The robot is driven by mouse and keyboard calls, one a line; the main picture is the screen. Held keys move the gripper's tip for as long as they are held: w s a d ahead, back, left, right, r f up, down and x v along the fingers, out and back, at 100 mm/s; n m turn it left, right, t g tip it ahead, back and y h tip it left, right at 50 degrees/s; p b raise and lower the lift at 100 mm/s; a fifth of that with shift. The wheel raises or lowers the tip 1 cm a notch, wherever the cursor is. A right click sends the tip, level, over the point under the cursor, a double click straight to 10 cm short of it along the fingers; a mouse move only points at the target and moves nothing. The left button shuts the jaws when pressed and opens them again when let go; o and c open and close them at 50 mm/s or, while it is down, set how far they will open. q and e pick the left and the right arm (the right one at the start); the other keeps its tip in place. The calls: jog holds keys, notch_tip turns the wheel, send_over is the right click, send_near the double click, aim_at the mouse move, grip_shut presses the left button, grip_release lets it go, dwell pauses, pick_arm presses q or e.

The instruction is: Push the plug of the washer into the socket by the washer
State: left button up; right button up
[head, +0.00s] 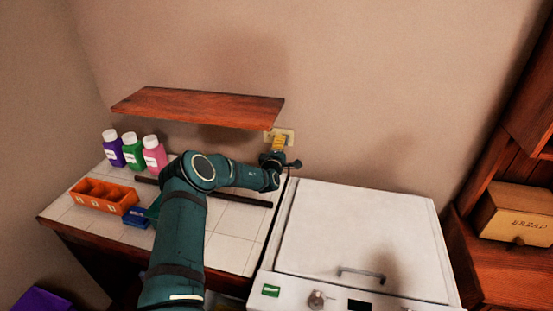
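The washer (365,240) is the white appliance with a lid and front handle, right of the tiled counter. The socket (290,133) is a pale plate on the back wall, left of the washer and near the shelf's right end. A small yellow piece (279,143), perhaps the plug, shows right in front of the plate; I cannot tell if it is seated. My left gripper (276,158) is just below and against the yellow piece, small and dark. Its fingers and any grip are unclear. A short dark part sticks out to its right. No cord is clearly visible. My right gripper is out of view.
A wooden shelf (200,106) juts from the wall above the counter (228,247). Purple, green and pink bottles (154,158), an orange divided box (104,197) and a small blue item (136,218) stand left of my arm. A bread box (515,215) is far right.

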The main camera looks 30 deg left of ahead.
pick_arm(q)
jog(key=v, duration=0.6)
jog(key=shift+s, duration=0.35)
jog(key=shift+d, duration=0.1)
